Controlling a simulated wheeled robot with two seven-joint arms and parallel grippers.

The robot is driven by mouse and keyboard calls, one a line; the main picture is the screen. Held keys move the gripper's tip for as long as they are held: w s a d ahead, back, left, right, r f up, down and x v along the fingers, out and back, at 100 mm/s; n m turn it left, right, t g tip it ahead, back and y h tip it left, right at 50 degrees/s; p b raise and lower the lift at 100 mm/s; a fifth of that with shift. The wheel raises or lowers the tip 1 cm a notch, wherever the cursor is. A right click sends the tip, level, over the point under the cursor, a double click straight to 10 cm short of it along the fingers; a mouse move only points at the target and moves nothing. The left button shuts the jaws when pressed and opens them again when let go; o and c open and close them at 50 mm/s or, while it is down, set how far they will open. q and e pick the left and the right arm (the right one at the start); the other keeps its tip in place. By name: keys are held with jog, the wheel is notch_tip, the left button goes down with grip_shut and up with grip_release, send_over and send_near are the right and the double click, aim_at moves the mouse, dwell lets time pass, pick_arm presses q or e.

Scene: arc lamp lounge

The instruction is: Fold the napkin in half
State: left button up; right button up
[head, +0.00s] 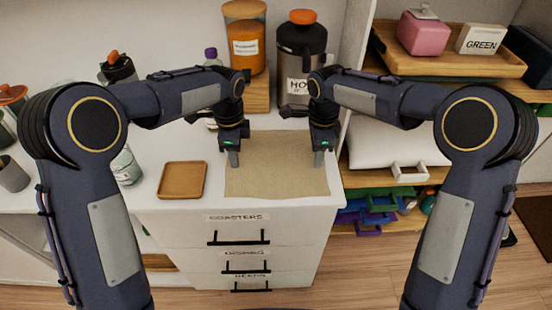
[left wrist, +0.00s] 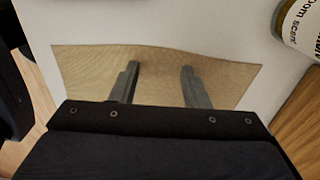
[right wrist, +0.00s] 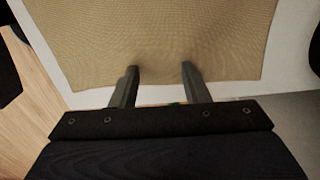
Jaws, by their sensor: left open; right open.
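The napkin (head: 275,180) is a tan woven cloth lying flat and unfolded on the white counter. My left gripper (head: 233,162) is over the napkin's left part, pointing down. In the left wrist view its open fingers (left wrist: 158,82) are over the cloth (left wrist: 160,62), with nothing seen between them but napkin. My right gripper (head: 319,162) is at the napkin's right edge, pointing down. In the right wrist view its open fingers (right wrist: 160,80) reach the edge of the cloth (right wrist: 150,35), which looks slightly rumpled between them. I cannot tell whether the fingers touch the cloth.
A wooden tray (head: 182,180) lies left of the napkin. A jar with orange contents (head: 246,47) and a dark dispenser (head: 300,60) stand behind. Drawers (head: 240,240) are below the counter's front edge. A shelf at right holds a pink container (head: 423,34).

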pick_arm(q)
jog(key=shift+f, duration=0.15)
pick_arm(e)
jog(key=shift+f, duration=0.15)
pick_arm(q)
grip_shut()
pick_arm(e)
grip_shut()
